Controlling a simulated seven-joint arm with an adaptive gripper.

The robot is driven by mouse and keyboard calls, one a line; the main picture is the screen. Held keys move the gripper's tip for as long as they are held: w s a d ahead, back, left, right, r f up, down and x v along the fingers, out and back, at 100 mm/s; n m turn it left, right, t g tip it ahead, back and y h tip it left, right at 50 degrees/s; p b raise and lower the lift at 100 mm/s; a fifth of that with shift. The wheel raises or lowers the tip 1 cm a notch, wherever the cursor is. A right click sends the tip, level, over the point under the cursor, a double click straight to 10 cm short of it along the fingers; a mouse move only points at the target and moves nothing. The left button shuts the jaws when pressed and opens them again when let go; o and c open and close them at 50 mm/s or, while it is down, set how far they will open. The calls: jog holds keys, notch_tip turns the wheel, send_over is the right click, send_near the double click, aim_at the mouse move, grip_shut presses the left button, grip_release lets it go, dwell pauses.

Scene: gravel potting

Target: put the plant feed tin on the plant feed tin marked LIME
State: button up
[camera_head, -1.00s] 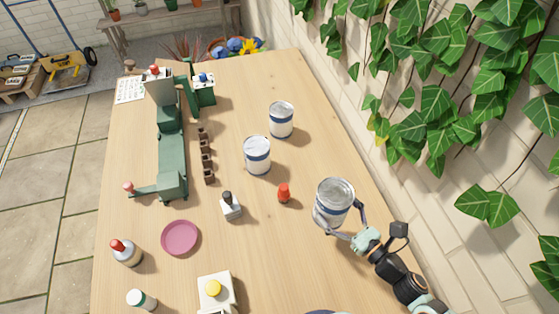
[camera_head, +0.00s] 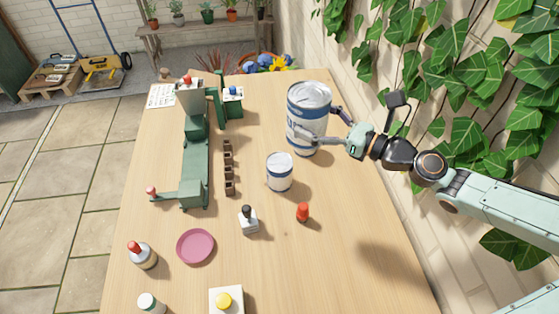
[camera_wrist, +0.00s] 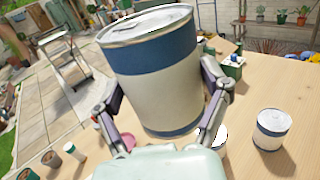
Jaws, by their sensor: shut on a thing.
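My gripper (camera_head: 325,137) is shut on a white plant feed tin (camera_head: 308,104) with blue bands and a grey lid. It holds the tin upright in the head view, raised above the far right of the table; the tin fills the middle of the wrist view (camera_wrist: 155,75), tilted there. A similar tin (camera_head: 280,172) stands on the table, nearer and to the left. The wrist view shows one standing tin clearly (camera_wrist: 271,128) and another partly behind a finger. In the head view the farther standing tin is mostly or wholly hidden behind the held one. I cannot read LIME on any tin.
A green machine (camera_head: 196,150) and a row of small brown pots (camera_head: 229,168) stand left of the tins. The right front of the table (camera_head: 350,260) is clear.

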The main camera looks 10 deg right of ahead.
jog(key=w+f+m+t+h, duration=0.2)
jog(key=w+f, duration=0.1)
jog(key=w, duration=0.2)
jog(key=m+t+h, duration=0.2)
jog(key=h, duration=0.1)
send_over(282, 165)
notch_tip(282, 165, down, 17)
jog(key=shift+r, duration=0.15)
jog(key=o, duration=1.2)
jog(key=shift+f, duration=0.2)
jog(key=shift+r, duration=0.1)
